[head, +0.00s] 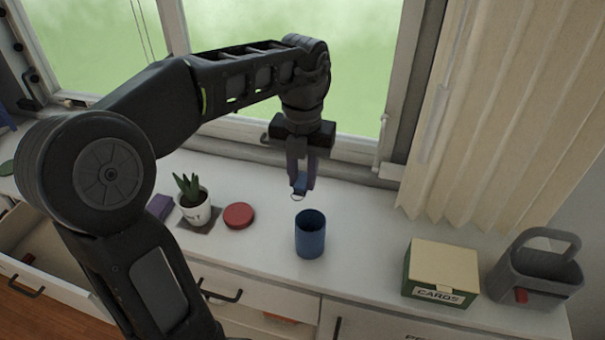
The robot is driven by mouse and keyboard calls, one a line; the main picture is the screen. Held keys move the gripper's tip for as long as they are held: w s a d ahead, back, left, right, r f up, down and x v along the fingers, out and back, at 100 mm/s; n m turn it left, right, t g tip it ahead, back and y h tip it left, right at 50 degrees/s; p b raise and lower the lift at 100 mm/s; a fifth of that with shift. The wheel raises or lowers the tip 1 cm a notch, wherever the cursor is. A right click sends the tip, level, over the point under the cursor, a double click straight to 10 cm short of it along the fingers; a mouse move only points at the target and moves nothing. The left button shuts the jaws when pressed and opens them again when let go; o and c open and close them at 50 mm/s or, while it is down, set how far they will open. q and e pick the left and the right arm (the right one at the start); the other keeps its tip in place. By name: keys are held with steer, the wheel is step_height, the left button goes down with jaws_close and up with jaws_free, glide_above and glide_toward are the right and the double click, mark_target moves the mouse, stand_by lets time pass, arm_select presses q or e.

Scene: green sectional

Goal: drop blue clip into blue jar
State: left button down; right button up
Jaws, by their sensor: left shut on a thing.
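My left gripper (301,183) points down above the white counter and is shut on the blue clip (299,185). The clip is small, with a thin wire loop at its lower end, and it hangs between the fingertips. The blue jar (310,239) stands upright on the counter with its dark open mouth facing up. In the picture the clip is just above the jar's far rim and apart from it. How far the clip is behind the jar is hard to tell. My right gripper is not in view.
A potted plant (195,211) and a red disc (239,215) stand left of the jar. A green card box (440,274) and a grey caddy (540,273) are to the right. A window is behind. An open drawer (62,280) is at the lower left.

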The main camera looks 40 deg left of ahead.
mark_target(303, 196)
arm_select(q)
steer(key=shift+f, duration=3)
steer(key=c, duration=1.1)
jaws_free()
steer(key=shift+c, duration=0.2)
steer(key=shift+r, duration=0.1)
step_height(303, 196, up, 8)
steer(key=shift+f, duration=0.15)
